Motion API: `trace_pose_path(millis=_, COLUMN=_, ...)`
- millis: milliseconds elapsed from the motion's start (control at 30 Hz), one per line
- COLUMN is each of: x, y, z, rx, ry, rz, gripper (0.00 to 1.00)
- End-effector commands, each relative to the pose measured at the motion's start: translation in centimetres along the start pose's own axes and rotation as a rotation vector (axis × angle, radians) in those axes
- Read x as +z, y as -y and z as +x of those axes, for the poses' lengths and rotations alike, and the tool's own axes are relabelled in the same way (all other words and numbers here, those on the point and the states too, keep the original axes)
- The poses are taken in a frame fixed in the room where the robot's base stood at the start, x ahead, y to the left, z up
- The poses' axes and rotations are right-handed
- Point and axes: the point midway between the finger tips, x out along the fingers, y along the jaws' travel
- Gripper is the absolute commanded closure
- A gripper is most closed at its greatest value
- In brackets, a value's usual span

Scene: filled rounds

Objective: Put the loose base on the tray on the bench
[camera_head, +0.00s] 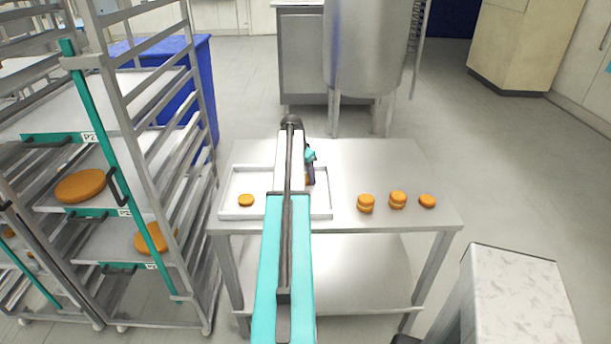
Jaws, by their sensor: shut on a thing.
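The white tray (230,213) lies on the left part of the steel bench (390,169). One orange-brown round base (246,200) sits on the tray's left side. My gripper (310,178) is over the right part of the tray, largely hidden behind my own arm. It is shut on a round base (308,180), of which only a small orange sliver shows. I cannot tell whether this held base touches the tray.
Two filled-looking rounds (366,203) (398,200) and a single low round (428,201) stand right of the tray. A rack (125,130) with large rounds on shelves stands left. A steel vessel (365,45) stands behind. The bench's back right is clear.

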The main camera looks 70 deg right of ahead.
Motion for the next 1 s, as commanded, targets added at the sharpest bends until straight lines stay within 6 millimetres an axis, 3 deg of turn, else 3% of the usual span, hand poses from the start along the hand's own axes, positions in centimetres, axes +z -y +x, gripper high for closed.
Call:
trace_pose_path(millis=600, x=0.3, y=0.0, z=1.2, rx=0.0, ry=-0.001, rz=0.001, gripper=0.63)
trace_pose_path(millis=633, x=0.3, y=0.0, z=1.1, rx=0.0, ry=-0.001, rz=0.001, gripper=0.48)
trace_pose_path(millis=700, x=0.3, y=0.0, z=1.1, rx=0.0, ry=-0.001, rz=0.001, gripper=0.36)
trace_pose_path(millis=1000, x=0.2, y=0.0, z=1.1, rx=0.0, ry=-0.001, rz=0.001, gripper=0.34)
